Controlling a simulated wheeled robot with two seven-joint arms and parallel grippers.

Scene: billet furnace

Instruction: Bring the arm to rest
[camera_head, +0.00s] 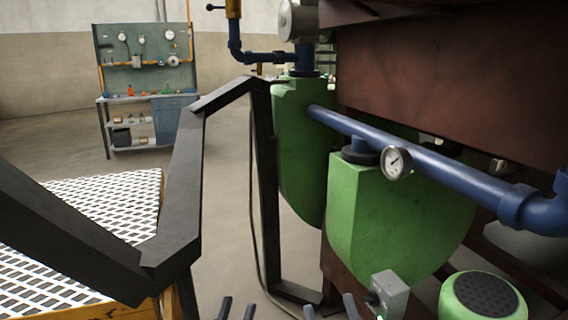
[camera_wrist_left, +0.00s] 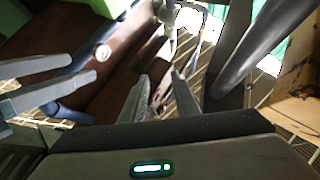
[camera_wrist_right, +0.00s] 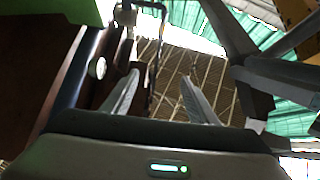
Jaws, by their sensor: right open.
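My left gripper (camera_head: 238,302) and my right gripper (camera_head: 330,304) show only as fingertips at the bottom edge of the head view. The left gripper's fingers stand apart with nothing between them, also in the left wrist view (camera_wrist_left: 160,78). The right gripper's fingers are spread wider and are empty, as the right wrist view (camera_wrist_right: 160,76) also shows. The two grippers are close side by side, and each wrist view shows grey fingers of the other at its side.
A black rail (camera_head: 185,190) crosses at left before a yellow-edged grating platform (camera_head: 110,200). Green blocks (camera_head: 385,215), a blue pipe (camera_head: 420,165) with a gauge (camera_head: 397,163), and a brown furnace body (camera_head: 450,80) fill the right. A small grey box (camera_head: 389,293) stands near my right gripper. A workbench (camera_head: 150,100) is far back.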

